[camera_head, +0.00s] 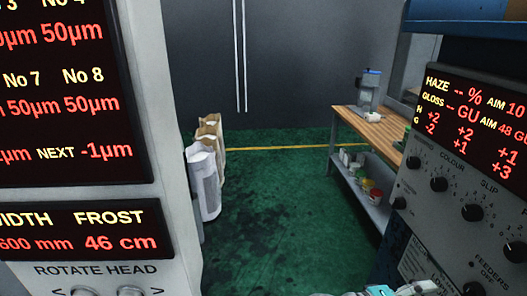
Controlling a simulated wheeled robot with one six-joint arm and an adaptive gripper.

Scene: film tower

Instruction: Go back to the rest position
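A bit of white and teal shows at the bottom edge, right of the middle, and looks like part of my own arm. My gripper itself is not in view, so I cannot see its fingers or whether it holds anything.
A control panel (160,200) with red readouts stands close on the left. Another panel with knobs (470,180) stands close on the right. Paper sacks (210,132) and a white bag (204,180) stand behind the left panel. A wooden-topped bench (372,127) is at right. Green floor (275,215) between is clear.

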